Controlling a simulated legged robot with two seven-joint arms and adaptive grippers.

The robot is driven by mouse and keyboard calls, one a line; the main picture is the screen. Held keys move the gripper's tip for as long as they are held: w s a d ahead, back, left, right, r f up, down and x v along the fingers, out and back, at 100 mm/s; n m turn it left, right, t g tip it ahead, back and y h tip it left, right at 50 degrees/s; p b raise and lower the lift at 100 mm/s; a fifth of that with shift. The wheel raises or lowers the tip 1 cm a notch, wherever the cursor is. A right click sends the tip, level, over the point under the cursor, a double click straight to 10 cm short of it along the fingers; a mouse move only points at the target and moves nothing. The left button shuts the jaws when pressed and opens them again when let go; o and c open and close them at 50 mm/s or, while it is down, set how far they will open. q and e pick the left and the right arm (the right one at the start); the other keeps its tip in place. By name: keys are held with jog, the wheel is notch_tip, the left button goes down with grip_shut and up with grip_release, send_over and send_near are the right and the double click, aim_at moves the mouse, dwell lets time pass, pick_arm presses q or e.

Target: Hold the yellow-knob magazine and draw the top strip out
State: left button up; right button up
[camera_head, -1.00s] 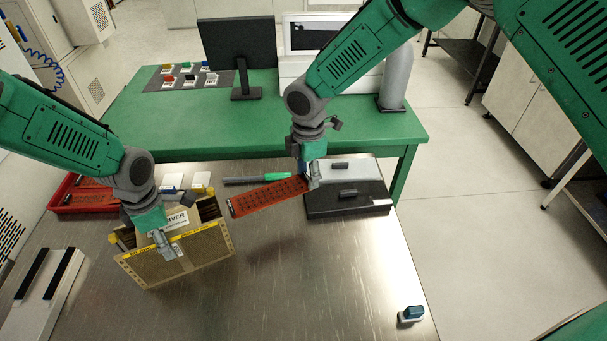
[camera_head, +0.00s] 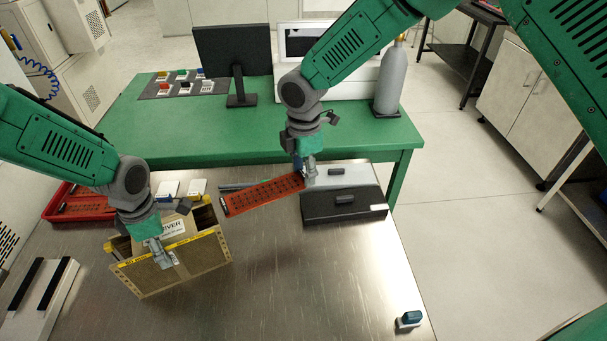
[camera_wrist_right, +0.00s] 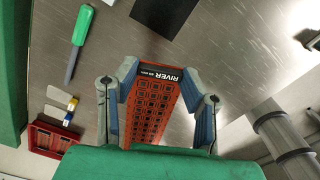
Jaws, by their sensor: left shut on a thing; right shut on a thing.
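The magazine (camera_head: 202,259) is a tan and brown box with a yellow top edge and a white label, standing on the metal table at the left. My left gripper (camera_head: 164,260) is shut on its near wall. A long red-orange strip (camera_head: 262,194) with rows of dark cells is outside the magazine, to its upper right. My right gripper (camera_head: 308,178) is shut on the strip's right end. In the right wrist view the strip (camera_wrist_right: 153,108) lies between the two fingers, with a black lettered end. I cannot make out a yellow knob clearly.
A grey and black block (camera_head: 343,204) stands just right of my right gripper. A green-handled tool (camera_wrist_right: 83,24) lies on the table near the strip. A red tray (camera_head: 88,206) is at the left. A small blue-topped item (camera_head: 409,319) sits front right; the middle front is clear.

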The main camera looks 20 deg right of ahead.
pick_arm(q)
jog(key=shift+s+f, duration=0.25)
jog(key=o, duration=1.8)
jog(key=shift+w, duration=0.2)
pick_arm(e)
jog(key=shift+w+f, duration=0.1)
jog(key=shift+w, duration=0.05)
pick_arm(q)
jog(key=shift+r, duration=0.1)
jog(key=shift+r, duration=0.35)
notch_tip(320, 180, up, 11)
jog(key=shift+w+d+f, duration=0.1)
jog(key=shift+w+d, duration=0.05)
